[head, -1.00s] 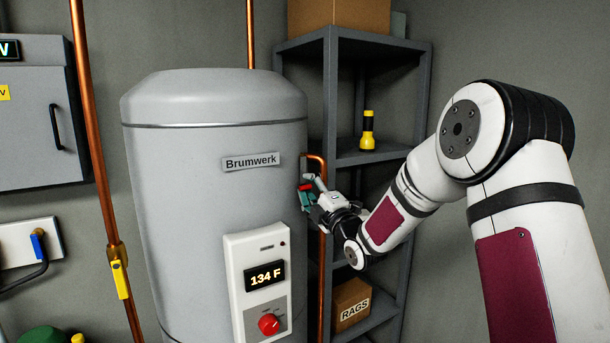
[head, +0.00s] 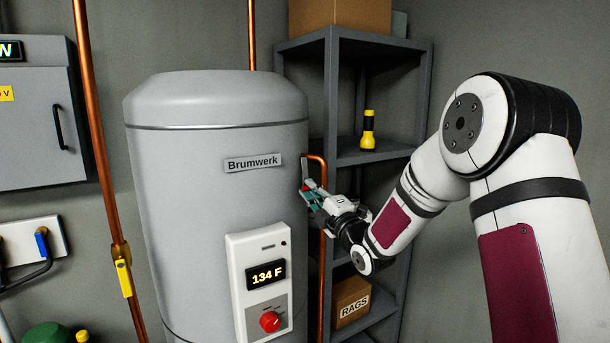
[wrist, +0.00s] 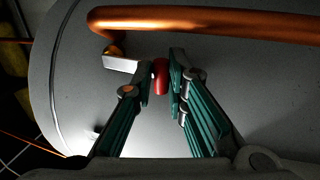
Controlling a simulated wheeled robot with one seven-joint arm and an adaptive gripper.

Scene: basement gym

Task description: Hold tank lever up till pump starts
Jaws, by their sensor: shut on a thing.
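The tank (head: 215,110) is a tall grey cylinder labelled "Brumwerk". A small lever with a red tip (wrist: 160,76) and a pale metal arm (wrist: 123,65) is on its right side, beside a copper pipe bend (wrist: 200,22). In the head view my gripper (head: 312,194) is at the tank's right edge and partly hides the lever. In the wrist view my gripper (wrist: 162,78) has its teal fingers either side of the red tip, shut on it. The lever's exact angle is hard to tell.
The tank's front panel (head: 285,318) reads 134 F above a red knob (head: 270,322). A copper pipe (head: 97,150) rises left of the tank.

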